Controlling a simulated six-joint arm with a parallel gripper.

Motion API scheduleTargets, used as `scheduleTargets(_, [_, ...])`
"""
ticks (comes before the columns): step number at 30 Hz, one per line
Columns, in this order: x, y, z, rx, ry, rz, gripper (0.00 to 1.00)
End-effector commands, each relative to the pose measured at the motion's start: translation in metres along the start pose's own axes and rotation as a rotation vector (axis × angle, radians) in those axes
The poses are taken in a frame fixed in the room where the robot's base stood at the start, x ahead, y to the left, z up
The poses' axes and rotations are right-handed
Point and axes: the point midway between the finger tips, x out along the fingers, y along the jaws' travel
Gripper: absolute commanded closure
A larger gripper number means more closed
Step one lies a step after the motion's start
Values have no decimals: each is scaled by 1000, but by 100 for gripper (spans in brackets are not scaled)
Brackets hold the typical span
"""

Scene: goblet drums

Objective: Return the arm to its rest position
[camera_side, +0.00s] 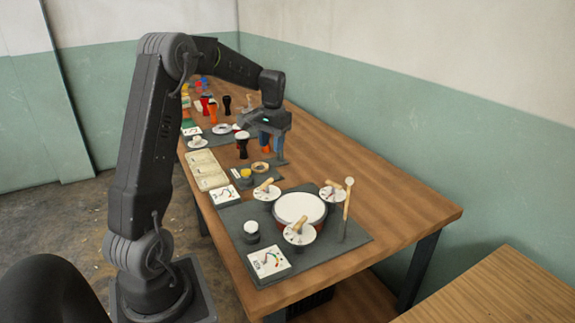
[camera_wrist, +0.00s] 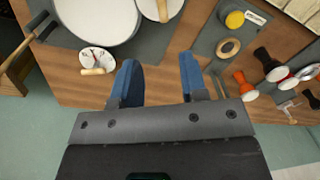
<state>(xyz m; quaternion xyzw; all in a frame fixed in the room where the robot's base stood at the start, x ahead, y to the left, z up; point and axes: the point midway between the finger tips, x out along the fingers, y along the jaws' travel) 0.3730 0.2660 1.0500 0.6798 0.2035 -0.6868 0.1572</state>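My gripper (camera_side: 272,153) hangs from the bent arm above the long wooden table (camera_side: 350,180). Its two blue fingers stand apart with nothing between them, as the wrist view shows (camera_wrist: 160,68). Several goblet drums stand on the table. A black one with a white head (camera_side: 242,144) is just left of my gripper in the side view. More dark and red goblet drums (camera_side: 227,104) stand farther back.
A large white-headed drum (camera_side: 300,206) with small white discs and wooden-handled tools sits on a dark mat (camera_side: 340,250) at the near end. A tape ring (camera_wrist: 229,47) and yellow-topped jar (camera_wrist: 235,19) are close to the gripper. A wall runs along the table's right side.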

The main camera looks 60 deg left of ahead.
Motion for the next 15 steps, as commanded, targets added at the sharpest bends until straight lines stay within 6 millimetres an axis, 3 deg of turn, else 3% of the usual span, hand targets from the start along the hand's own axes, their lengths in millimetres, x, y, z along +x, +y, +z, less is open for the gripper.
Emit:
scheduleTargets(5, [-39, 49, 29, 75, 78, 2, 60])
scheduleTargets(9, [-72, 99, 78, 162, 168, 16, 60])
scheduleTargets(15, [-99, 150, 160, 285, 294, 59, 60])
